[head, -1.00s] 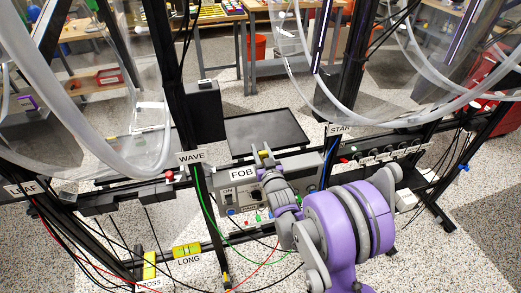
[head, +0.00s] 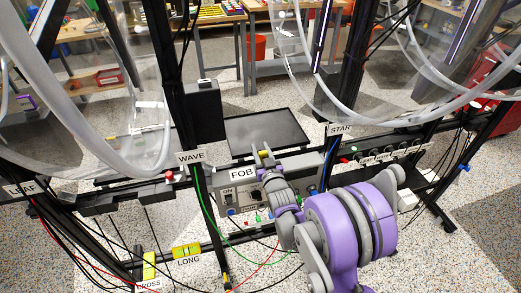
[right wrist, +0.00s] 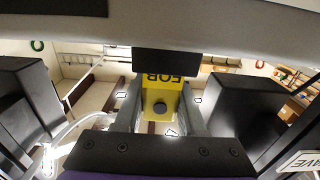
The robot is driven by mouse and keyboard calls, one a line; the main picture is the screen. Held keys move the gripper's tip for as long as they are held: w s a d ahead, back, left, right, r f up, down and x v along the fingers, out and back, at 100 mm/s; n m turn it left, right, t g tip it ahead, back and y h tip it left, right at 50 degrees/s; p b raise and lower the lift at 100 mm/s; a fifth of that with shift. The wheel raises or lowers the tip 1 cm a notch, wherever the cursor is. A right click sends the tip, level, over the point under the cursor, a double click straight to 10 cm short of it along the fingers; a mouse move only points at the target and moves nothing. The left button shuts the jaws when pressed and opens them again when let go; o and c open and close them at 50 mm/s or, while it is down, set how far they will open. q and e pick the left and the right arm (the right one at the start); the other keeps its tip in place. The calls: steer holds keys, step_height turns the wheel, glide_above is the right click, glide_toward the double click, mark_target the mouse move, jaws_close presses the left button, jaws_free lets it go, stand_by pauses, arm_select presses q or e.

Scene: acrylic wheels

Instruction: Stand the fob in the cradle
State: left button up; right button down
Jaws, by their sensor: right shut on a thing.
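The fob (right wrist: 162,98) is a yellow piece marked FOB with a round dark knob, seen close up in the right wrist view. My right gripper (right wrist: 161,110) is shut on it, one finger along each side. In the head view the right gripper (head: 262,156) is over the top edge of the grey control box (head: 240,200), by the white FOB sign (head: 242,174), and a bit of yellow fob (head: 265,153) shows at its tips. A black block (right wrist: 167,62) covers part of the fob in the wrist view. I cannot make out the cradle clearly. My left gripper is not in view.
A black tray (head: 265,130) lies behind the box. Dark upright posts (head: 185,100) stand on either side. Clear acrylic wheels (head: 85,90) hang at left and right. Loose red, green and black cables run below the box. Yellow levels (head: 187,250) sit at lower left.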

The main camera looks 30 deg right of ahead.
steer(key=shift+c, duration=2.1)
jaws_free()
steer(key=v, duration=1.1)
